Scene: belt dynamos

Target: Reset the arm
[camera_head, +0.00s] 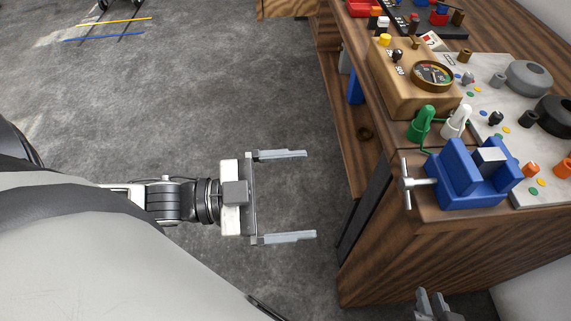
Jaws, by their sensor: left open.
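My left gripper (284,196) is open and empty. Its two flat grey fingers lie far apart and point right, over the grey carpet, to the left of the wooden bench (385,262). Nothing is between the fingers and they touch nothing. My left arm comes in from the left and is partly hidden by my pale body. At the bottom edge, below the bench corner, the tips of my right gripper (434,303) show; most of it is cut off by the frame, and its opening is hard to judge.
On the bench stand a blue vise (466,180), a wooden meter box (408,85), green (421,123) and white (456,121) bottle-like pieces and a pale board (500,80) with dark round parts. The bench's left edge is an obstacle. Open carpet (200,90) lies left of it.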

